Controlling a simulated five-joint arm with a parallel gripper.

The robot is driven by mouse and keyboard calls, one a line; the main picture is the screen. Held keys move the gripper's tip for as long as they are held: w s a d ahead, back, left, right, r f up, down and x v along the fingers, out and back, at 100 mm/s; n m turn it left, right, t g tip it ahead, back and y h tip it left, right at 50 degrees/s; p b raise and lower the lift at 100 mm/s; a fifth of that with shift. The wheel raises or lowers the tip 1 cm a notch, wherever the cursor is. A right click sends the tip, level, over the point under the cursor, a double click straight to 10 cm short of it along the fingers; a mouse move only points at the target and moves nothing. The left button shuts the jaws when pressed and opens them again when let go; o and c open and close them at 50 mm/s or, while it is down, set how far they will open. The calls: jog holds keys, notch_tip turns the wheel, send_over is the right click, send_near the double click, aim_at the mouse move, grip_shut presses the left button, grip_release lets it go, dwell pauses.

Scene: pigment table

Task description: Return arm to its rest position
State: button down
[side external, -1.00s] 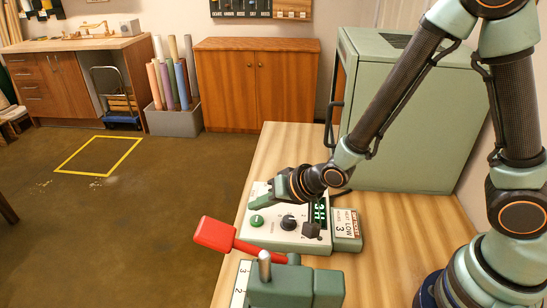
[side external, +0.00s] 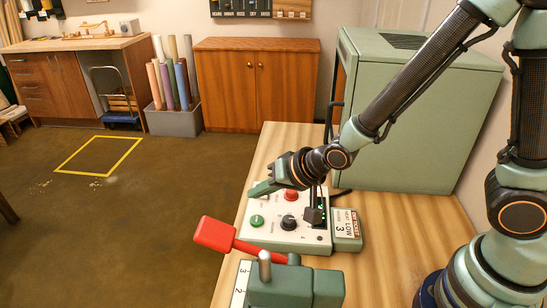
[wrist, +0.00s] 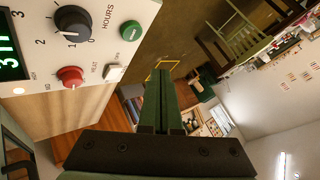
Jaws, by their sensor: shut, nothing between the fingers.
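My gripper (side external: 262,187) is shut and empty. In the side view it hangs over the far left part of the white control box (side external: 278,236), and a gap below it cannot be judged exactly. In the wrist view my shut fingers (wrist: 167,95) point away past the control panel (wrist: 90,25). The panel has a black hours knob (wrist: 73,23), a red heat knob (wrist: 71,77), a green button (wrist: 131,32), a white switch (wrist: 114,73) and a lit green display (wrist: 8,48), partly cut off.
A red-handled lever (side external: 216,235) on a green base (side external: 297,285) stands in front of the box. A small sign (side external: 347,224) is at its right. A large green cabinet (side external: 420,115) stands behind on the wooden table (side external: 400,235). Floor to the left is open.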

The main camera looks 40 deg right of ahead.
jog(key=shift+d+r, duration=0.25)
jog(key=shift+r, duration=0.05)
jog(key=s+d+r+n+g+h, duration=0.3)
jog(key=s+d+r+n, duration=0.1)
jog(key=s+d+r, duration=0.8)
jog(key=shift+d+r+n, duration=0.4)
jog(key=shift+d+r, duration=0.4)
jog(key=shift+d, duration=0.85)
